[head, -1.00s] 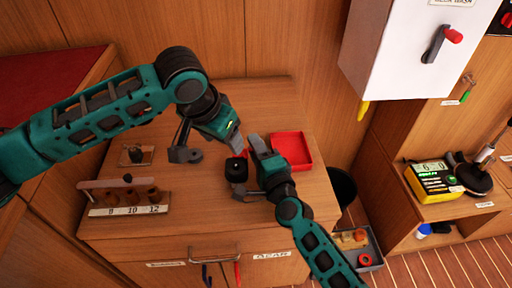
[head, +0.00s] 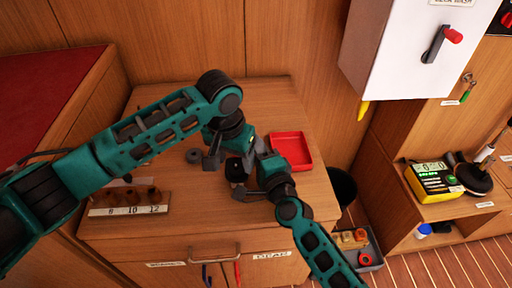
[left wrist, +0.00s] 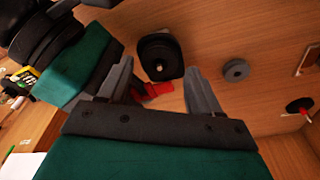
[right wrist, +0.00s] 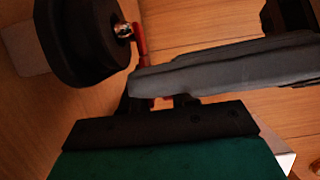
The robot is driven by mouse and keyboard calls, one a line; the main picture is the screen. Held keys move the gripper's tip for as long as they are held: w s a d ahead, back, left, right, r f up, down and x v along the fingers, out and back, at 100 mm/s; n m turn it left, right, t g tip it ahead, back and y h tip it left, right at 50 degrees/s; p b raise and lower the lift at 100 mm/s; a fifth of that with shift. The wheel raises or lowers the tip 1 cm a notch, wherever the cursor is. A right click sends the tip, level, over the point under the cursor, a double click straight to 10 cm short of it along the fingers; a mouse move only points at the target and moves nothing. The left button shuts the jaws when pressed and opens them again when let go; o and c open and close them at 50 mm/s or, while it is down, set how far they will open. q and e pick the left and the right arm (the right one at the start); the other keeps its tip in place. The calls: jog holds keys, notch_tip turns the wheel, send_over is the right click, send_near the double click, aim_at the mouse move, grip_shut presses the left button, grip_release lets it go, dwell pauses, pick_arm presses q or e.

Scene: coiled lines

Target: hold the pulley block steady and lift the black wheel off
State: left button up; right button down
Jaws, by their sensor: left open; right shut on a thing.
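The black pulley block (head: 237,171) stands on the wooden cabinet top, left of the red tray, partly hidden by my grippers. In the left wrist view its black wheel (left wrist: 160,50) shows from above with a pale pin end. The wheel also looms at upper left in the right wrist view (right wrist: 75,45), with a metal pin at its side. My left gripper (head: 229,163) is open above the block; in its wrist view the wheel lies just beyond and between the fingertips, apart from them. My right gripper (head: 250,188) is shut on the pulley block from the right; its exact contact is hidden.
A red tray (head: 291,150) lies behind my right gripper. A small grey disc (head: 193,156) lies on the top to the left. A labelled wooden rack (head: 128,211) with several brown pegs stands at front left, partly under my left arm.

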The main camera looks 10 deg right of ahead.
pick_arm(q)
jog(key=shift+f, duration=0.9)
jog(key=shift+c, duration=0.4)
jog(key=c, duration=0.8)
jog(key=shift+r, duration=0.15)
jog(key=shift+r, duration=2.15)
pick_arm(e)
jog(key=c, duration=0.8)
grip_release()
